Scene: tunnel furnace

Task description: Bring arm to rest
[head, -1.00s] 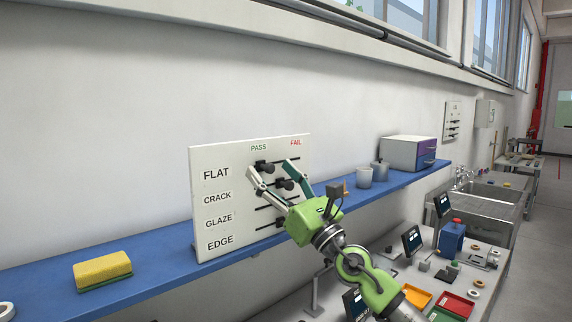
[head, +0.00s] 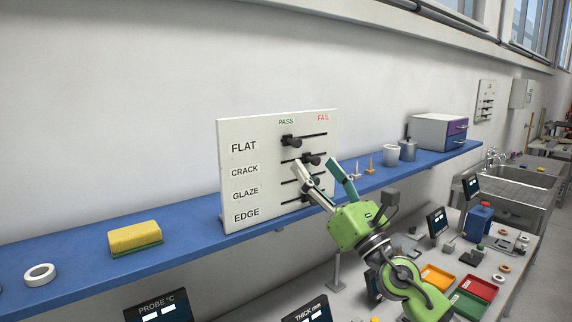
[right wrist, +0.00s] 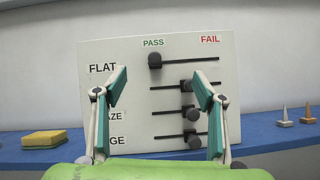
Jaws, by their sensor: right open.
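A white slider board (head: 262,130) stands on the blue shelf, with rows FLAT, CRACK, GLAZE and EDGE under PASS and FAIL. The FLAT knob (head: 292,141) is at the PASS end of its slot. The CRACK knob (head: 311,159) is around mid-slot; the GLAZE knob (right wrist: 188,115) and EDGE knob (right wrist: 193,141) are a little right of middle in the right wrist view. My right gripper (head: 316,166) is open and empty in front of the board's right half, hiding part of the lower rows. My left gripper is out of view.
The blue shelf (head: 190,226) holds a yellow sponge (head: 134,237), a white ring (head: 40,274), cups (head: 391,156), small cones (head: 370,166) and a drawer box (head: 438,131). Below is a bench with displays and coloured trays (head: 478,288). A sink lies at the right.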

